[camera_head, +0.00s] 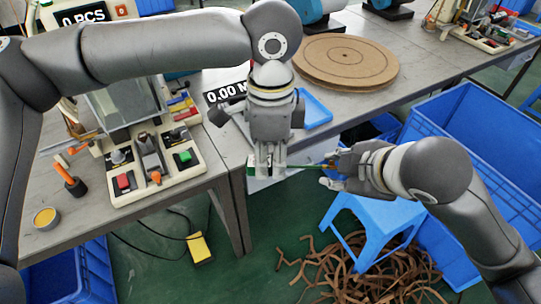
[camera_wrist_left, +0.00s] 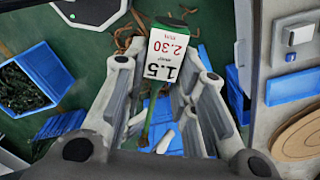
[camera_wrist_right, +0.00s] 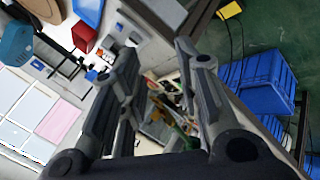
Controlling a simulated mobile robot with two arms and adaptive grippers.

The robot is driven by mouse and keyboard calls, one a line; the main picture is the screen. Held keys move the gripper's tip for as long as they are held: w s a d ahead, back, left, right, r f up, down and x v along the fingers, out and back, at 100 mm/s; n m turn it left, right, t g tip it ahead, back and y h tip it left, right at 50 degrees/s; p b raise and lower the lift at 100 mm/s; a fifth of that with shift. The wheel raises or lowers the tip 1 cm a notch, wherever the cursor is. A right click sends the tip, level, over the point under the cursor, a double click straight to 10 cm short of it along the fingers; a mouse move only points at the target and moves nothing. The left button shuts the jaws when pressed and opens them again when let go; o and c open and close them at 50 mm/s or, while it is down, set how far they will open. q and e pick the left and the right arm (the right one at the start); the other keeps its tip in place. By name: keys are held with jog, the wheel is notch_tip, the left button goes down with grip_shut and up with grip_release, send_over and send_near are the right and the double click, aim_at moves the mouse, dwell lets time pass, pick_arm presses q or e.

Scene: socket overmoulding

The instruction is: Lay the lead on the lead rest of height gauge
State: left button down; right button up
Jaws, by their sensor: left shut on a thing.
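My left gripper (camera_head: 268,172) points down in front of the table edge and is shut on the lead. In the left wrist view the lead has a white tag (camera_wrist_left: 170,60) marked 1.5 and 2.30, with a green end, between the fingers. A thin green length of the lead (camera_head: 307,166) runs right towards my right gripper (camera_head: 331,172). My right gripper's fingers stand apart, and a bit of green (camera_wrist_right: 187,137) shows between them. The display reading 0.00 (camera_head: 226,91), perhaps the height gauge's, stands behind my left gripper. I cannot make out the lead rest.
A fixture with red and green buttons (camera_head: 150,158) stands on the left table. A blue tray (camera_head: 314,108) and a round brown board (camera_head: 345,60) lie behind. A blue stool (camera_head: 366,222), brown strips (camera_head: 355,270) and blue crates (camera_head: 480,130) are at the right.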

jog(key=w+d+f+m+h, duration=0.2)
jog(key=d+f+m+h, duration=0.1)
jog(key=d, duration=0.4)
jog(key=shift+w+d+f+m+t, duration=0.2)
jog(key=shift+f+m+t, duration=0.1)
jog(key=shift+f+m, duration=0.4)
